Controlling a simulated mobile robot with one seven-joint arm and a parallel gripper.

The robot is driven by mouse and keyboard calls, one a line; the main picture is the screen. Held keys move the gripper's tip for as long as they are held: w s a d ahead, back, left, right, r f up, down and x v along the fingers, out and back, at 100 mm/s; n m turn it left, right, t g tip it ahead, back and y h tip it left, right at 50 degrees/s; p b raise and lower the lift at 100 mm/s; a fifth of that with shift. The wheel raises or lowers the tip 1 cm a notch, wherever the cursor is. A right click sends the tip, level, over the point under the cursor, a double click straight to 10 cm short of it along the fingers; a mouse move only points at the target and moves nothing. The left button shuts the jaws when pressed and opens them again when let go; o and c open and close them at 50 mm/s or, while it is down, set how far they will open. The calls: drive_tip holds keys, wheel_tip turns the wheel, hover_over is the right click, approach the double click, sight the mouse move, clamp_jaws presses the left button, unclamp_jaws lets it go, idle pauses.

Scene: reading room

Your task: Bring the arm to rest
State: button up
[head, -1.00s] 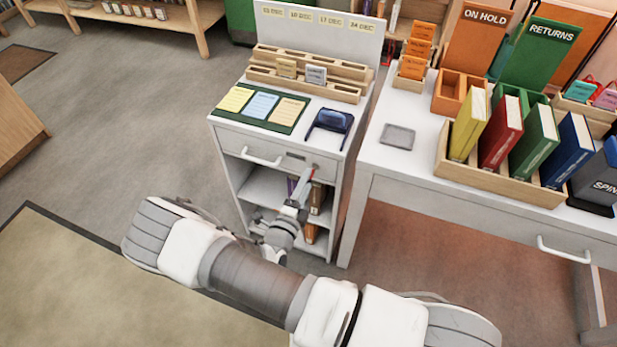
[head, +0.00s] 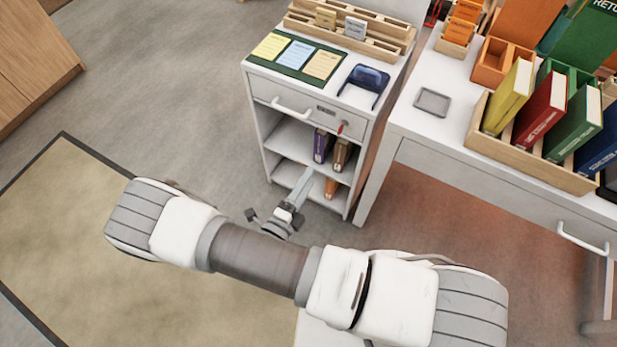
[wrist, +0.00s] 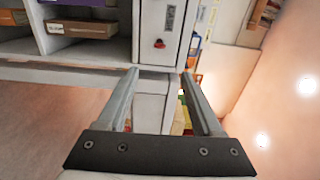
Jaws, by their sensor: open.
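My gripper (head: 303,184) is in front of the open shelves of the small white cabinet (head: 257,130), below its drawer. In the wrist view my gripper (wrist: 160,78) shows two grey fingers spread apart with nothing between them. The fingers point toward the cabinet, where a red key or knob (wrist: 159,43) shows beyond the tips. That red part (head: 341,128) is also on the drawer front in the head view. My arm stretches across the lower middle of the head view.
The cabinet's drawer (head: 300,108) looks shut. Books (head: 321,146) stand on the shelf below. To the right is a white desk (head: 425,145) with a grey tray (head: 432,102) and a wooden book rack (head: 525,155). Open floor and a beige rug (head: 80,220) lie to the left.

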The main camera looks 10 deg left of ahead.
drive_tip(key=shift+r, duration=0.1)
idle(0.3)
drive_tip(key=d+r+m+g+h+p, duration=0.1)
drive_tip(key=d+r+m+g+p, duration=0.1)
drive_tip(key=d+r+m+g, duration=0.5)
drive_tip(key=d+r+m+g+h+p, duration=0.1)
drive_tip(key=d+r+m+g+h, duration=0.15)
drive_tip(key=r+m, duration=0.8)
drive_tip(key=d+r+m+g+h+p, duration=0.1)
drive_tip(key=d+r+m+g+p, duration=0.1)
drive_tip(key=d+r+m+g, duration=0.5)
drive_tip(key=s+d+r+m+t+y+p, duration=0.1)
drive_tip(key=s+r+m+y, duration=0.1)
drive_tip(key=r+m, duration=0.6)
drive_tip(key=s+d+r+m+t+y+p, duration=0.2)
drive_tip(key=r+m+y, duration=0.3)
drive_tip(key=r+m, duration=0.3)
drive_tip(key=s+d+r+m+t+y+p, duration=0.1)
drive_tip(key=s+r+m+t+y+p, duration=0.1)
drive_tip(key=r+m, duration=0.6)
drive_tip(key=shift+s+d+r+m+y, duration=0.2)
drive_tip(key=shift+s+r+m+y, duration=0.2)
drive_tip(key=shift+s+m+y, duration=0.65)
